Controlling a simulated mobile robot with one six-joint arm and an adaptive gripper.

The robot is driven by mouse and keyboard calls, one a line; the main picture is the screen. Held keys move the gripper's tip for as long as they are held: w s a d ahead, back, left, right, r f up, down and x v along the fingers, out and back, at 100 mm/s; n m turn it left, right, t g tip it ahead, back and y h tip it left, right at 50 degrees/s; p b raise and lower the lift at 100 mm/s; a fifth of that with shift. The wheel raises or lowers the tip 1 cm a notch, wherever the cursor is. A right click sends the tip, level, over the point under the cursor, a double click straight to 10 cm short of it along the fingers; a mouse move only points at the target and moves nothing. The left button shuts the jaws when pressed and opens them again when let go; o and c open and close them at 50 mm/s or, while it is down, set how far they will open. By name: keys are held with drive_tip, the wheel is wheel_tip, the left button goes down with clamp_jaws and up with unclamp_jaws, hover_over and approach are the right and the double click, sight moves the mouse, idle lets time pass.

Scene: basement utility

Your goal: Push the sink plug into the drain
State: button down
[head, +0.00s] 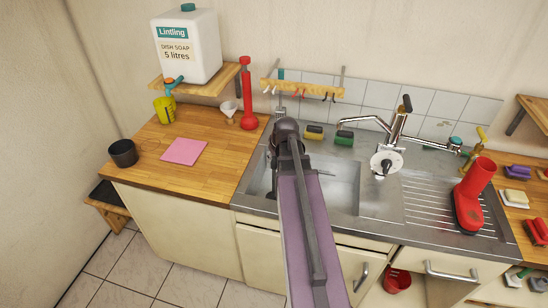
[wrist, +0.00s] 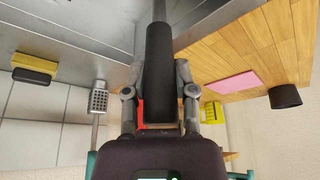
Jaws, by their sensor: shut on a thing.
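My gripper (wrist: 159,70) is shut on a dark, cylindrical thing (wrist: 160,45) with a thin grey shaft at its far end. Whether this is the sink plug I cannot tell. In the head view my gripper (head: 286,130) is at the back left of the steel sink (head: 345,188), and what it holds is hidden there. My arm covers much of the basin, and I cannot make out the drain or a separate plug.
A red boot (head: 470,198) stands on the drainboard. The wooden counter at left holds a red plunger-like thing (head: 247,95), a pink cloth (head: 184,151) and a dark cup (head: 123,153).

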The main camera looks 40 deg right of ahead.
sight(274, 164)
drive_tip(key=shift+f+b, duration=1.9)
drive_tip(key=shift+f, duration=0.1)
drive_tip(key=shift+c, duration=1.7)
unclamp_jaws()
drive_tip(key=shift+r, duration=0.15)
wheel_tip(274, 164, up, 9)
drive_tip(key=p, duration=0.9)
drive_tip(key=shift+r, duration=0.15)
drive_tip(key=w+a+r+m+p, duration=0.1)
drive_tip(key=w+a+r+p, duration=0.2)
drive_tip(key=r+p, duration=0.4)
drive_tip(key=w+a+r+p, duration=0.2)
drive_tip(key=r+p, duration=0.4)
drive_tip(key=p, duration=0.1)
drive_tip(key=w+a+f+b, duration=0.1)
drive_tip(key=w+a, duration=0.1)
drive_tip(key=w, duration=0.5)
drive_tip(key=w+a+b, duration=0.1)
drive_tip(key=w, duration=0.7)
drive_tip(key=shift+w+a+f, duration=0.3)
drive_tip(key=shift+a+f, duration=0.05)
drive_tip(key=shift+a, duration=0.05)
